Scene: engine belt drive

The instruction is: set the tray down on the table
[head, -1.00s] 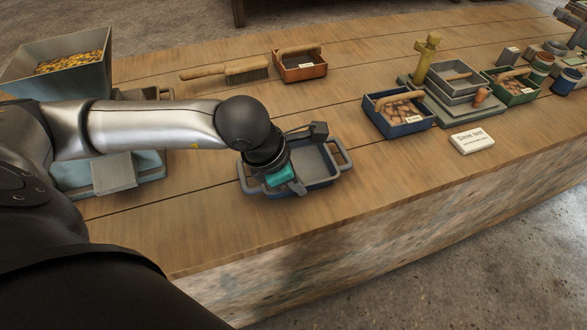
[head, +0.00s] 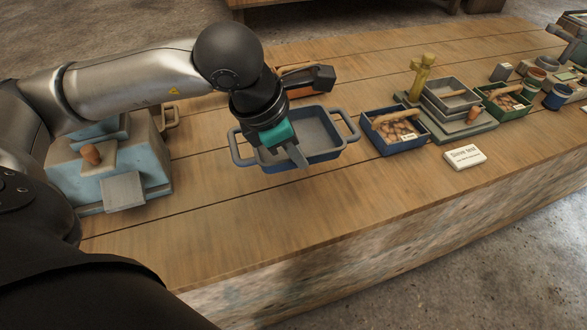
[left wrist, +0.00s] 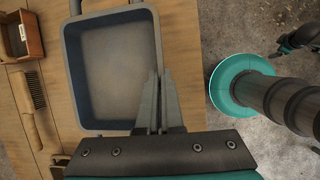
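The blue-grey tray (head: 322,152) has a loop handle at each end and looks empty inside. It appears held level above the wooden table (head: 240,230). My left gripper (head: 297,153) is shut on the tray's near long wall. In the left wrist view, the fingers (left wrist: 160,105) sit on either side of the wall of the tray (left wrist: 70,70). A dark and teal part at the right edge of that view looks like my right gripper (left wrist: 297,40); its fingers are too small to read.
A blue box of brown lumps (head: 372,119) stands close beyond the tray's right handle. A white sign (head: 466,157) and grey stacked trays (head: 455,85) are farther right. A pale blue machine (head: 150,165) stands at left. The front of the table is clear.

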